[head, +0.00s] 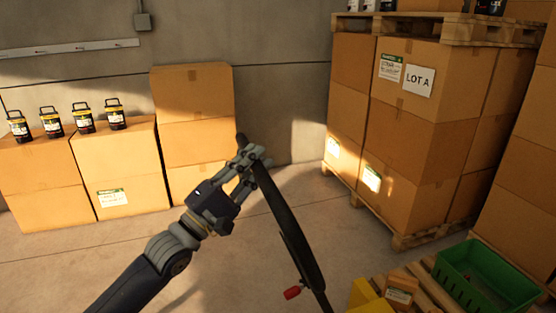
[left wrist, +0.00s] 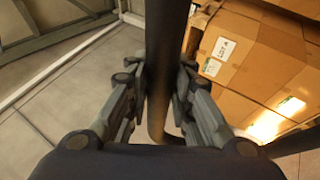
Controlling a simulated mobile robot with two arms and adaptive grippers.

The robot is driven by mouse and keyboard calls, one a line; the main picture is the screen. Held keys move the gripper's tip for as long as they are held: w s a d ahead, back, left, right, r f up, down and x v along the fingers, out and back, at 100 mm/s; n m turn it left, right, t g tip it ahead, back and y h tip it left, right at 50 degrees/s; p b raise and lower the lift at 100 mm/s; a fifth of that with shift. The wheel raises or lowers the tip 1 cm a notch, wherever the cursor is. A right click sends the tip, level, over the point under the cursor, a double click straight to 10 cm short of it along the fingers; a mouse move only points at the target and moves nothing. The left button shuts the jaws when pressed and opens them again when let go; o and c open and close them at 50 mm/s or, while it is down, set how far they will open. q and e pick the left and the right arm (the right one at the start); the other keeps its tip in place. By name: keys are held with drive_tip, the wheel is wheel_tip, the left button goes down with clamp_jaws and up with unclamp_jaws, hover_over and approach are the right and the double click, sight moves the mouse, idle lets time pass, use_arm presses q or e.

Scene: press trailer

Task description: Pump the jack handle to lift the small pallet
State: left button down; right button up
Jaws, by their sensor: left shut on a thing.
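The jack handle (head: 285,225) is a long black bar that slants from the upper middle down to the lower right in the head view. My left gripper (head: 250,165) is shut on it near its upper end. In the left wrist view the handle (left wrist: 165,60) runs between the two fingers of the left gripper (left wrist: 167,95). A red lever (head: 292,293) sticks out low on the handle. At the bottom right is a small pallet (head: 425,291) with a green crate (head: 520,290) and a small box (head: 400,288) on it. My right gripper is not seen.
Stacked cartons (head: 425,130) on a pallet (head: 400,240) stand at the right, one marked LOT A. More cartons (head: 115,165) line the back wall, with several black canisters (head: 83,117) on top. The concrete floor (head: 100,260) at the left is clear.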

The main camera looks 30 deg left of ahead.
use_arm(q)
drive_tip(key=s+a+f+b, duration=0.2)
drive_tip(key=s+a, duration=0.1)
drive_tip(key=s, duration=0.1)
drive_tip(key=shift+s+a+f, duration=0.25)
drive_tip(key=shift+a+f, duration=0.05)
drive_tip(key=shift+f, duration=0.05)
drive_tip(key=c, duration=1.4)
unclamp_jaws()
drive_tip(key=shift+w+r, duration=0.1)
drive_tip(key=v, duration=1.2)
